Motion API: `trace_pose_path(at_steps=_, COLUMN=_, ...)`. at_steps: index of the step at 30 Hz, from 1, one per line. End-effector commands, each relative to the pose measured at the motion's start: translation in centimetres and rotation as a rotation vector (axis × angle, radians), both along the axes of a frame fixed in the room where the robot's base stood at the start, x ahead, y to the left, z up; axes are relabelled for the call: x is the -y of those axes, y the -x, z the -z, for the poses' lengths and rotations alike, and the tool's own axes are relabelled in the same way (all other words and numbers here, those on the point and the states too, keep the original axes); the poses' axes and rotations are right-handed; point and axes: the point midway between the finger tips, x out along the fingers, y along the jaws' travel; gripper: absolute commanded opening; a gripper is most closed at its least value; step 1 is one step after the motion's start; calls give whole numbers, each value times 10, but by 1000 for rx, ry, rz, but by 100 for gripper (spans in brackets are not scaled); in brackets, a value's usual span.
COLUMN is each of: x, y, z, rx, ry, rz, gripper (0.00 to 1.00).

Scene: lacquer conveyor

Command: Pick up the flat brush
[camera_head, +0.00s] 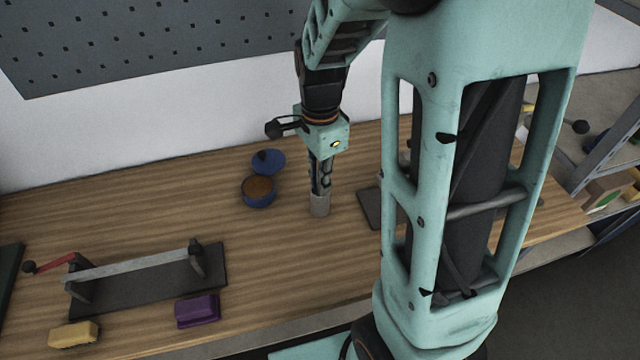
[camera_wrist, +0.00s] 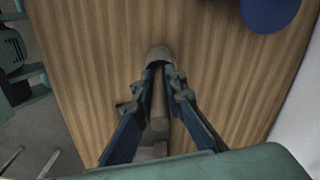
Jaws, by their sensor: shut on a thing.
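My gripper (camera_head: 320,186) points down over the wooden bench, near its middle. In the wrist view its two dark fingers (camera_wrist: 160,78) close in on a slim brownish piece (camera_wrist: 159,106), which I take to be the flat brush; its shape is mostly hidden by the fingers. A short grey-beige cylinder (camera_head: 320,206) shows right under the fingertips in the head view, and a rounded brownish end (camera_wrist: 160,54) shows just past them in the wrist view. I cannot tell whether this is a holder or part of the brush, nor whether it touches the bench.
A blue pot (camera_head: 259,193) with brown contents and a blue lid (camera_head: 268,162) stand left of my gripper. A dark stand with a grey bar (camera_head: 140,264), a purple block (camera_head: 197,311) and a yellow block (camera_head: 73,335) lie front left. A dark plate (camera_head: 368,208) is to the right.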

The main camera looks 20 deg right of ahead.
Motion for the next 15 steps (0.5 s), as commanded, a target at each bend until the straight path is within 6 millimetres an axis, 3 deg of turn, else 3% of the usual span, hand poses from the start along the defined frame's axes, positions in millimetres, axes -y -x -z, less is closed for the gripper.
trace_pose_path(at_steps=8, x=0, y=-1, z=-4, rx=2, ry=-1, rz=0, gripper=0)
trace_pose_path(at_steps=15, x=0, y=-2, z=-45, rx=7, ry=-1, rz=0, gripper=0)
